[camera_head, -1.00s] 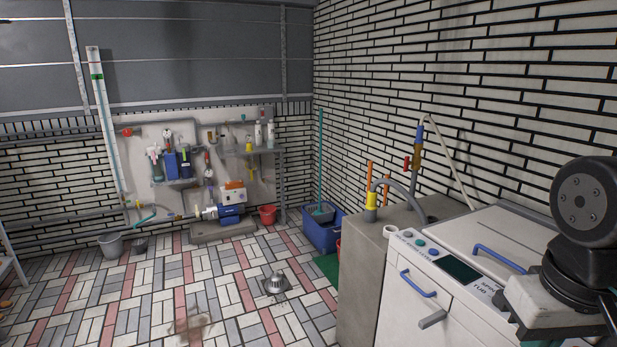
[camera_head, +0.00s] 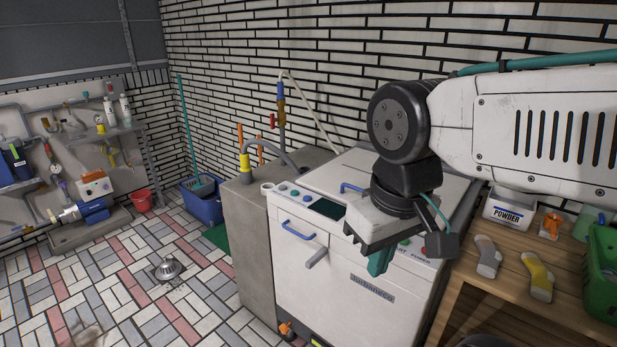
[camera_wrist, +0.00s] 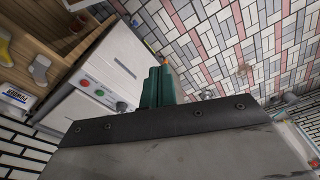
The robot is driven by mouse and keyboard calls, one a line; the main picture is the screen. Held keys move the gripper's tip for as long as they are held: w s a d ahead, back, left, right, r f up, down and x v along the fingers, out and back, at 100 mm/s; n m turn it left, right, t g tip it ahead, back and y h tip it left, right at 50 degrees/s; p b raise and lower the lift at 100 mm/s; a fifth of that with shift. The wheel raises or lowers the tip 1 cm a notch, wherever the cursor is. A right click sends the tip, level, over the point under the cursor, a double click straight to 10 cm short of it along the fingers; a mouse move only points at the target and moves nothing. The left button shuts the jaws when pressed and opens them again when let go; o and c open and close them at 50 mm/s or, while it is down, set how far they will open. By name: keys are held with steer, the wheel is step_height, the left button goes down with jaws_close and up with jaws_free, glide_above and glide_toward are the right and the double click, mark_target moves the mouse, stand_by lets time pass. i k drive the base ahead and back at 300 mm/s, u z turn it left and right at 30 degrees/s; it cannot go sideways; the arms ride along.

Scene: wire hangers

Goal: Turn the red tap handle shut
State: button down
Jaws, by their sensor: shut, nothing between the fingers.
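The red tap handle (camera_head: 273,121) is small in the head view, beside the brass and blue tap (camera_head: 281,104) on a pipe against the white brick wall. My gripper (camera_head: 380,262) is in front of the white washing machine, to the right of the tap and lower in the picture, well apart from it. Its teal fingers are shut and empty and point down. In the wrist view the shut fingers (camera_wrist: 159,86) show against the machine and the tiled floor. The tap handle cannot be made out in the wrist view.
The washing machine (camera_head: 352,284) stands beside a concrete block (camera_head: 252,215) with a grey hose and a yellow fitting. A wooden table (camera_head: 485,292) with socks and a powder box is at right. A blue bin (camera_head: 204,203) and tiled floor lie at left.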

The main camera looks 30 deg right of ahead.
mark_target(273, 121)
steer(key=u, duration=0.6)
steer(key=i, duration=0.85)
steer(key=u, duration=0.7)
steer(key=i, duration=1.05)
steer(key=z, duration=0.5)
steer(key=i, duration=0.9)
steer(key=z, duration=1.05)
steer(key=i, duration=0.35)
steer(key=z, duration=0.35)
